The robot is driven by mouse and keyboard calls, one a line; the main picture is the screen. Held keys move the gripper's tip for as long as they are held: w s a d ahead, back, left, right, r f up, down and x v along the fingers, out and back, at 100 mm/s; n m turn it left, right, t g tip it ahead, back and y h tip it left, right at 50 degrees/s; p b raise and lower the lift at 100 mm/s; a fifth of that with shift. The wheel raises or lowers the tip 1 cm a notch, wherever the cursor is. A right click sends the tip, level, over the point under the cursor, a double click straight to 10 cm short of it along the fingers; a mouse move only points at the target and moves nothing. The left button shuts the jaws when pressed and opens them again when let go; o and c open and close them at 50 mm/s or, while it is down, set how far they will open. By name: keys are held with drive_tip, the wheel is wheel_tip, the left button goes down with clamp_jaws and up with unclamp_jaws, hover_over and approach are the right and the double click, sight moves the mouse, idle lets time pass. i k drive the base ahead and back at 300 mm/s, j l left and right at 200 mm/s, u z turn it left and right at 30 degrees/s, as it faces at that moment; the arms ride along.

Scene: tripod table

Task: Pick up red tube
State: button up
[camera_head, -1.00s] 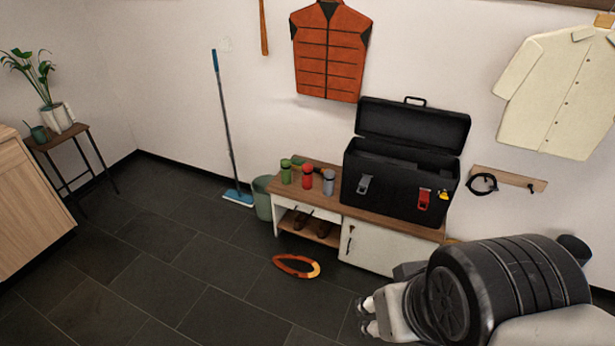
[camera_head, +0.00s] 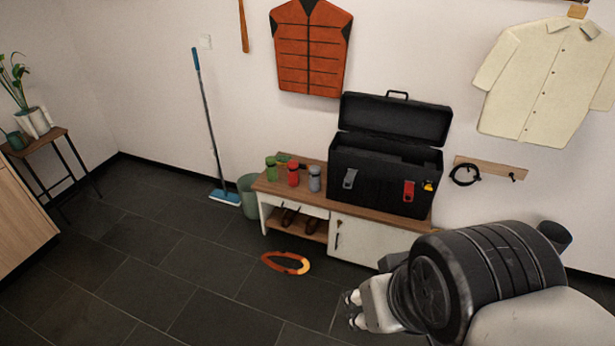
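The red tube (camera_head: 293,175) stands upright on the left part of a low wooden-topped bench (camera_head: 322,196). A green tube (camera_head: 271,170) stands to its left and a grey one (camera_head: 315,179) to its right. My gripper (camera_head: 353,310) is at the lower right, in front of the bench and over the dark floor, well apart from the red tube. Its two fingertips are apart with nothing seen between them. Much of the gripper is hidden behind my own arm.
A large open black toolbox (camera_head: 386,179) stands on the bench, right of the tubes. An orange ring-shaped object (camera_head: 286,263) lies on the floor before the bench. A green bin (camera_head: 249,197) and a blue mop (camera_head: 224,197) are left of it. The tiled floor at left is clear.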

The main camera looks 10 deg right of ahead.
sight(292, 165)
drive_tip(key=i+j+z, duration=0.25)
drive_tip(key=i+j, duration=0.15)
drive_tip(key=i, duration=0.3)
drive_tip(key=i+j+z, duration=0.25)
drive_tip(key=i+j, duration=0.3)
drive_tip(key=i+j+z, duration=0.25)
drive_tip(key=i+j, duration=0.45)
drive_tip(key=i+j+z, duration=0.25)
drive_tip(key=i+j, duration=0.3)
drive_tip(key=j, duration=0.25)
